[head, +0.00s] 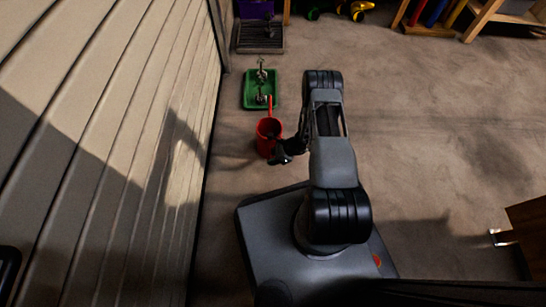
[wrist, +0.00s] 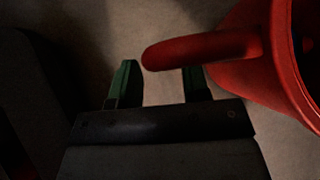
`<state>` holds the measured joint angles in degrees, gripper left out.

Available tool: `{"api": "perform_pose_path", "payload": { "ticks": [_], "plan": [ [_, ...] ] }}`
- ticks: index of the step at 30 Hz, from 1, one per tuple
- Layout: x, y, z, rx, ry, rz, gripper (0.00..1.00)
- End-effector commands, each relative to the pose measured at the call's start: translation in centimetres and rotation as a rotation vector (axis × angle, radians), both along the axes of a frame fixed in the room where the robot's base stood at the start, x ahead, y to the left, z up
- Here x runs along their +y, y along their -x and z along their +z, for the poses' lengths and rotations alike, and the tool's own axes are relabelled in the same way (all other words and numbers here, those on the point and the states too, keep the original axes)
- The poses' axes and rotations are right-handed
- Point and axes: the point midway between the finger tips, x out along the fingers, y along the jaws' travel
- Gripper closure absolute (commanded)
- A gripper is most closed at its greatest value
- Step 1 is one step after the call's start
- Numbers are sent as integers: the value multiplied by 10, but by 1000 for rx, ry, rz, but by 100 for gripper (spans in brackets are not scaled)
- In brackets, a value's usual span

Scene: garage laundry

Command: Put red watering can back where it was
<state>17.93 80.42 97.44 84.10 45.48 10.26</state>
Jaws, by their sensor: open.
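The red watering can (head: 264,133) stands on the floor beside the wall, with its thin red spout pointing toward the green tray (head: 247,99). My gripper (head: 282,157) is low at the can's near right side. In the wrist view, the can's body (wrist: 255,80) fills the right, and its curved red handle (wrist: 200,49) reaches left across the view. My open gripper (wrist: 160,78) has green-tipped fingers; the handle overlaps the right finger, and its end lies between the two. I cannot tell whether they touch.
The green tray holds small plants, just beyond the can. A dark grey tray (head: 260,47) lies farther back along the slatted wall (head: 120,130). Wooden furniture (head: 485,18) stands at the back right. The floor (head: 430,130) to the right is mostly clear.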

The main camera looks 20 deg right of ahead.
Motion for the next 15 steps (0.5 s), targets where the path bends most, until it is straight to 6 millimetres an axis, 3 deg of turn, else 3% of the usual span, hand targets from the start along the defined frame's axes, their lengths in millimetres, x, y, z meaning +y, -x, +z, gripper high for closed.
{"api": "perform_pose_path", "payload": {
  "ticks": [6, 15],
  "plan": [
    [-2, 0, 7, 0, 0, -1, 57],
    [-40, 9, 48, -1, 1, -4, 57]
  ]
}}
